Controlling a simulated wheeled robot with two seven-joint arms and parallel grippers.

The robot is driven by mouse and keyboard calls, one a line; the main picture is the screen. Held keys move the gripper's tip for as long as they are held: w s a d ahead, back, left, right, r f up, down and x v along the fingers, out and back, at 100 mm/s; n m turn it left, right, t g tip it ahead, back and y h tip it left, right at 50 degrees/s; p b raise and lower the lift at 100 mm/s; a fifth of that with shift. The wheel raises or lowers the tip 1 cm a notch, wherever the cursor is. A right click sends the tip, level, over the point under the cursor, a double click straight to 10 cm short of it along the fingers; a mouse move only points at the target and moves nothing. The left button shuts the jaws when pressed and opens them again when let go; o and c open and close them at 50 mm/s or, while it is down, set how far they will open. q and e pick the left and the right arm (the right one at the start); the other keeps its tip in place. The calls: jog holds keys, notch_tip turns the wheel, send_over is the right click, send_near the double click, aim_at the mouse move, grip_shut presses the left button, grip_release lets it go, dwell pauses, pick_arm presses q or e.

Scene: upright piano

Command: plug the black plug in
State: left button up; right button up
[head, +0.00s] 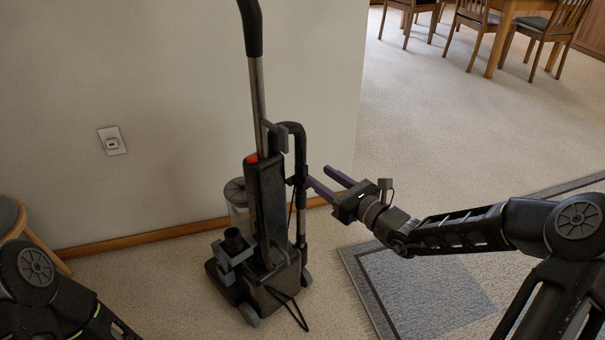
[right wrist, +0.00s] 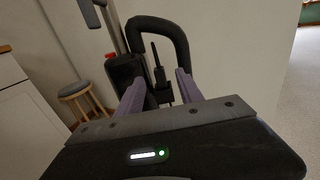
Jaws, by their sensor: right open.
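A wall socket (head: 112,141) in a pale plate is on the wall at the left in the head view. A dark upright vacuum cleaner (head: 265,210) stands on the carpet near the wall. My right gripper (head: 318,175) is open at the right of its hose, its fingers pointing at it. In the right wrist view, a slim black upright piece (right wrist: 159,72), perhaps the black plug, shows between the open fingers (right wrist: 160,84); I cannot tell whether they touch it. I cannot make out the plug clearly in the head view. My left gripper is out of view.
A black cord (head: 297,312) lies at the vacuum's base. A stool (head: 8,215) stands at the left edge. A grey-blue rug (head: 425,290) lies under my right arm. A table and chairs (head: 475,30) stand far back. Carpet between is clear.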

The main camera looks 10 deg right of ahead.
aim_at(306, 168)
jog(key=shift+w, duration=0.1)
jog(key=shift+w+a+f+b, duration=0.15)
jog(key=shift+w+a+b, duration=0.1)
jog(key=shift+b, duration=0.05)
jog(key=b+x, duration=0.1)
jog(key=x, duration=0.2)
jog(key=shift+w+a+f+b, duration=0.15)
jog(key=shift+w+a+b, duration=0.05)
jog(key=shift+a+b, duration=0.1)
jog(key=shift+w+a, duration=0.1)
jog(key=shift+w, duration=0.3)
jog(key=shift+c, duration=0.4)
grip_shut()
